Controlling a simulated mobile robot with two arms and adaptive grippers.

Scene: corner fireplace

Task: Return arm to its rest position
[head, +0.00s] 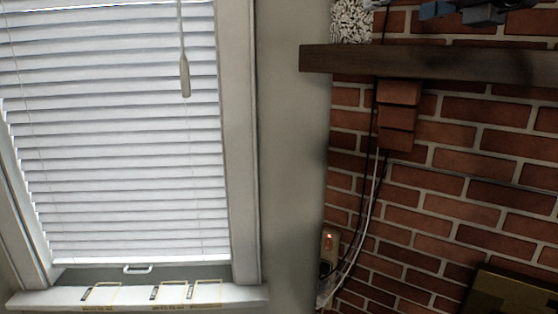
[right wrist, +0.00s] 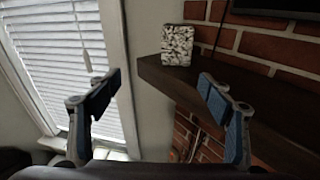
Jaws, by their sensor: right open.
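My right gripper (head: 462,10) shows only partly at the top right edge of the head view, in front of the brick wall above the wooden mantel. In the right wrist view, its two blue-padded fingers (right wrist: 160,82) are spread wide apart with nothing between them. The gripper is open and empty. The rest of the right arm is hidden in the head view. My left gripper is in neither view.
The dark mantel (head: 430,62) juts from the brick wall (head: 450,190). A white patterned block (head: 351,20) stands on its left end, also in the right wrist view (right wrist: 178,45). A window with blinds (head: 120,140) is at left. Cables (head: 370,200) hang below the mantel.

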